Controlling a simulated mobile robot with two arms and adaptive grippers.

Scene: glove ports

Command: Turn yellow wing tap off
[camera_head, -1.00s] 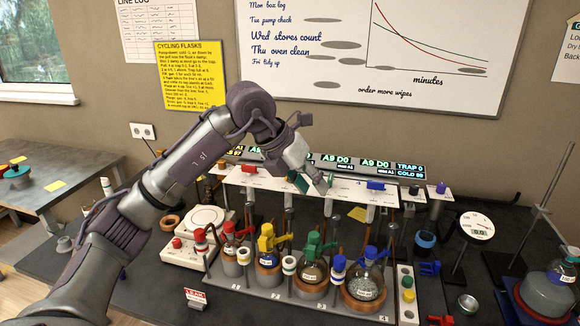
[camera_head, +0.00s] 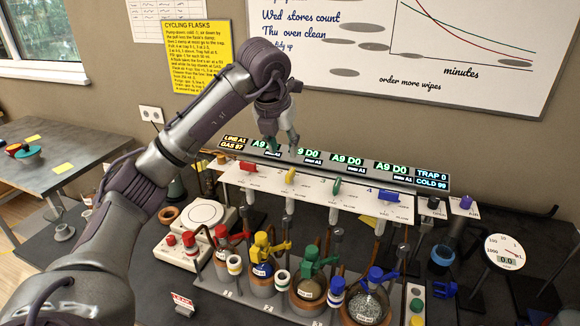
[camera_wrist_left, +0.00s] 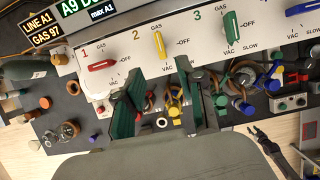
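A yellow wing tap (camera_head: 290,176) sits on the white panel (camera_head: 320,195), second from left, between red (camera_head: 250,167) and green (camera_head: 336,187) taps. In the left wrist view the yellow tap (camera_wrist_left: 159,45) lies lengthwise along the GAS–VAC direction, with OFF printed to its right. My left gripper (camera_head: 280,145) points down above the panel's back edge near the yellow tap, apart from it. In the wrist view its green-padded fingers (camera_wrist_left: 158,100) are spread with nothing between them, and the tap shows beyond them. A dark jointed shape (camera_wrist_left: 265,137), seemingly my right gripper, is small at lower right.
A blue tap (camera_head: 391,195) is at the panel's right. A lit display strip (camera_head: 330,165) runs behind the panel. Flasks with coloured fittings, including a yellow one (camera_head: 262,242), crowd below its front edge. A dial gauge (camera_head: 505,252) stands at right.

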